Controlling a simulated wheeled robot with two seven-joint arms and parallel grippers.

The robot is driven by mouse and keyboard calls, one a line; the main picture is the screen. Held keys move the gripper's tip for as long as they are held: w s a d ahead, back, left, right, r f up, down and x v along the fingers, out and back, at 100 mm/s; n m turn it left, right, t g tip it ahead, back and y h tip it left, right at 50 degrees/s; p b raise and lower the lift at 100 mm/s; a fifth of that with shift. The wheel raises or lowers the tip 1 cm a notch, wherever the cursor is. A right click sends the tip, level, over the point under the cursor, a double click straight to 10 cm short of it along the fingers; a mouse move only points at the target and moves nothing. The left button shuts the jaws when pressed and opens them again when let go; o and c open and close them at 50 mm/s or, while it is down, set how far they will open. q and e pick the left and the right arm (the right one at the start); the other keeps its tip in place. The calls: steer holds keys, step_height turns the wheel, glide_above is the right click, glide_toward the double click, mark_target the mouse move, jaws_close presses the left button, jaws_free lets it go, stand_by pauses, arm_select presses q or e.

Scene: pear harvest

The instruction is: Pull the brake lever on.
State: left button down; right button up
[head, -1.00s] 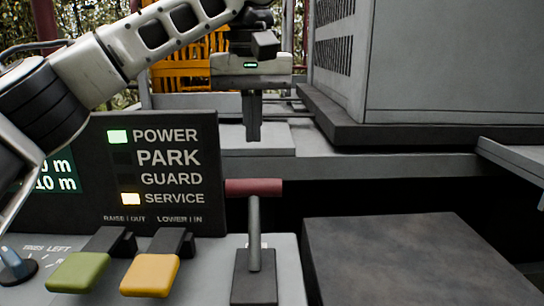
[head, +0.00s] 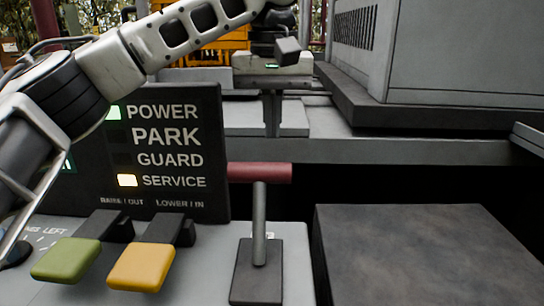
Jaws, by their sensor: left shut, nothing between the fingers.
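The brake lever (head: 260,215) stands upright on a dark base plate on the console, with a red crossbar handle (head: 261,173) on top of its grey shaft. My left gripper (head: 272,133) points down, with its fingers together and nothing between them. In the picture it is just above the red handle and appears apart from it; how far behind or in front of it I cannot tell. The indicator panel (head: 205,98) shows POWER lit green and SERVICE lit amber; PARK and GUARD are unlit. My right gripper does not show.
A green paddle lever (head: 66,260) and a yellow paddle lever (head: 141,267) sit left of the brake lever. A dark flat-topped box (head: 430,250) lies to its right. A grey cabinet (head: 450,50) and an orange crate (head: 205,55) stand behind.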

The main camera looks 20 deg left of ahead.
arm_select(q)
steer(key=shift+s+d+f, duration=0.25)
steer(key=shift+s+f, duration=0.6)
steer(key=shift+f, duration=0.1)
steer(key=shift+s+d+f, duration=0.2)
steer(key=shift+s+f, duration=0.65)
steer(key=shift+f, duration=0.1)
steer(key=shift+d+r, duration=0.1)
steer(key=shift+d, duration=0.05)
